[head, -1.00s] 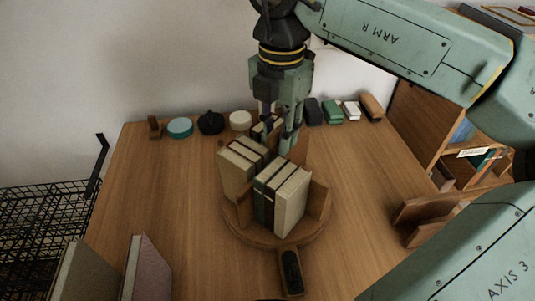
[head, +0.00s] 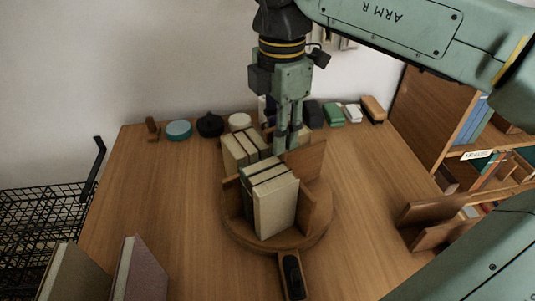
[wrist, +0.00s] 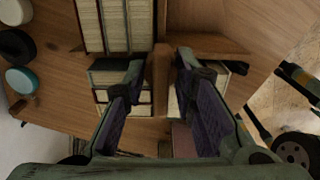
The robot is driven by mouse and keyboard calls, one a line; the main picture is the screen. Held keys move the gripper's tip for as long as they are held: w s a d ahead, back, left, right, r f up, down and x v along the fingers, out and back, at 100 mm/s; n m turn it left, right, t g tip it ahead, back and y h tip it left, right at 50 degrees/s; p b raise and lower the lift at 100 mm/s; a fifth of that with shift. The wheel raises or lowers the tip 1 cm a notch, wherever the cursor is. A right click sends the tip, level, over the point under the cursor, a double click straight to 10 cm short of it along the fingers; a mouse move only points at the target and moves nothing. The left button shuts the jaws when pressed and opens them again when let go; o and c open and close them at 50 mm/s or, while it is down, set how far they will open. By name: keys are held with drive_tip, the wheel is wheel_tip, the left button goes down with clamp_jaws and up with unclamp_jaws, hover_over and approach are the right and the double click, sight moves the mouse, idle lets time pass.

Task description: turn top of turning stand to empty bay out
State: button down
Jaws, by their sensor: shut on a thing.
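The turning stand (head: 240,238) is a round wooden top on the desk, split into bays by upright wooden dividers. Cream and dark green books (head: 273,205) stand in its front bay, and more cream books (head: 240,152) stand in the back left bay. A bay at the right, beside the divider (head: 310,160), shows bare wood. My gripper (head: 288,142) points down at the back of the top. In the wrist view my gripper (wrist: 160,85) is shut on a wooden divider (wrist: 160,65), with books on both sides. The fingertips are partly hidden in the head view.
A wooden block with a black inlay (head: 291,276) lies at the stand's front. Small items, including a blue tin (head: 178,130) and a green box (head: 333,114), line the back edge. A shelf (head: 430,120) stands right, a wire basket (head: 40,220) left. Desk left of the stand is clear.

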drive_tip(key=shift+s+d+m, duration=0.1)
drive_tip(key=shift+d+m, duration=0.05)
drive_tip(key=shift+m, duration=1.25)
drive_tip(key=shift+m, duration=0.4)
drive_tip(key=c, duration=1.6)
unclamp_jaws()
drive_tip(key=shift+o, duration=0.2)
wheel_tip(320, 180, up, 8)
drive_tip(key=p, duration=0.6)
drive_tip(key=shift+r, duration=0.1)
